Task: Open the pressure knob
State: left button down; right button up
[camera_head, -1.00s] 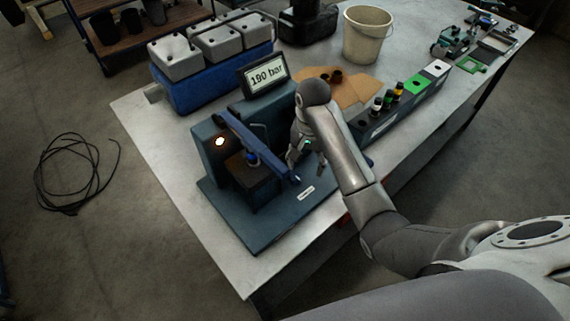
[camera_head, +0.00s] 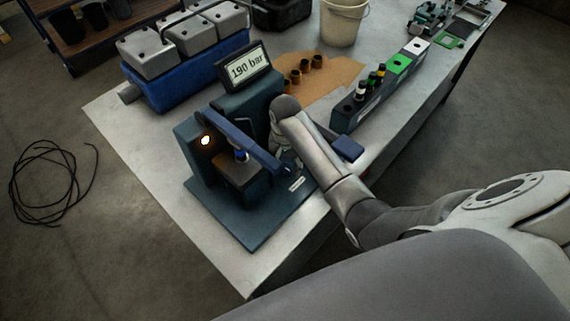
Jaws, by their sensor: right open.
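The test stand (camera_head: 262,218) is a dark blue-green unit on the table, with a display (camera_head: 246,66) reading "190 bar". A small blue cap (camera_head: 241,155) sits under the lever. I cannot make out for certain which part is the pressure knob; part of the stand is hidden behind my arm. My right gripper (camera_head: 290,160) is open, low at the stand's right side, near the lever's end and partly hidden by my wrist. My left gripper is out of view.
A blue bin with grey blocks (camera_head: 190,85) stands behind the stand. Brown cardboard (camera_head: 325,80) with small brass-coloured parts lies at the back. A long rack (camera_head: 385,103) and a dark blue block (camera_head: 347,148) are to the right. The table's front left (camera_head: 150,165) is clear.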

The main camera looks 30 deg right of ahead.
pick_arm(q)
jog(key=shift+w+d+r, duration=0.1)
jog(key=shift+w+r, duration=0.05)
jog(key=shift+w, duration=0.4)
pick_arm(e)
jog(key=shift+s+f, duration=0.1)
jog(key=shift+f, duration=0.5)
jog(key=c, duration=1)
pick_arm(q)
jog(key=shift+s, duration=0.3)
pick_arm(e)
jog(key=shift+c, duration=0.2)
